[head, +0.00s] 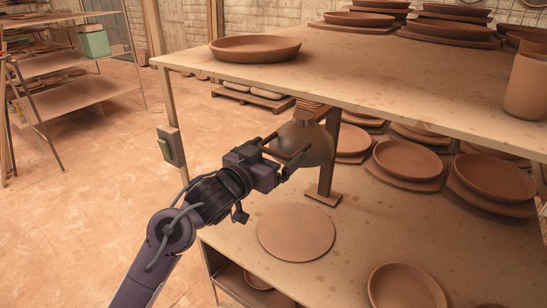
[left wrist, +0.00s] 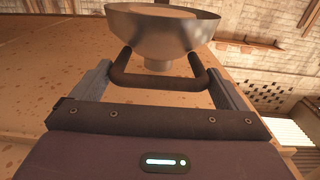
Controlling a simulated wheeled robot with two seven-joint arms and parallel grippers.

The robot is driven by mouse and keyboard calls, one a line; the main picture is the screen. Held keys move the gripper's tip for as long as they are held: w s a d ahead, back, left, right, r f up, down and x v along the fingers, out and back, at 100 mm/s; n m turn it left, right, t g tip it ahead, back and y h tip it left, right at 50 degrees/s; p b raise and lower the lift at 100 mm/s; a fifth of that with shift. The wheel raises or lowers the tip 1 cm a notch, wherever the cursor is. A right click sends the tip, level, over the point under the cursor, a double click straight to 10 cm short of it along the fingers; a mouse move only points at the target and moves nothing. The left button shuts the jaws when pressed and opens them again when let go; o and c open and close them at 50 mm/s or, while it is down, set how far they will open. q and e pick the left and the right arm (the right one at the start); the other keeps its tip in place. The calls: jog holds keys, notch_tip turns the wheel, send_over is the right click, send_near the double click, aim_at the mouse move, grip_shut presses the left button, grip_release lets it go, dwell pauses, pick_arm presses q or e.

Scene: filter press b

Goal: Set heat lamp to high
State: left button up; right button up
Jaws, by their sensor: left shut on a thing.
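The heat lamp (head: 318,146) has a brown dome shade and hangs below the upper tabletop, beside a dark post. My left gripper (head: 285,155) reaches in from the left at the lamp and is shut on its dark handle. In the left wrist view, the U-shaped handle (left wrist: 160,81) lies between the two grey fingers, with the shade (left wrist: 162,35) just beyond it. The lamp's setting cannot be read. My right gripper is not in view.
A round clay slab (head: 296,232) lies on the lower shelf below the lamp. A shallow bowl (head: 255,47) sits on the upper tabletop (head: 385,75). Several dishes stand at right. The floor at left is open.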

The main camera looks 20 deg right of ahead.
pick_arm(q)
notch_tip(320, 180, up, 11)
jog(key=p, duration=0.5)
jog(key=shift+f, duration=0.2)
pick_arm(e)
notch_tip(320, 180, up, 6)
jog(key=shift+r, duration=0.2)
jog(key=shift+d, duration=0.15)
pick_arm(q)
jog(key=o, duration=1)
jog(key=shift+f, duration=0.15)
jog(key=shift+a+f, duration=0.1)
jog(key=b+v, duration=0.3)
jog(key=v, duration=0.4)
jog(key=shift+s+a, duration=0.25)
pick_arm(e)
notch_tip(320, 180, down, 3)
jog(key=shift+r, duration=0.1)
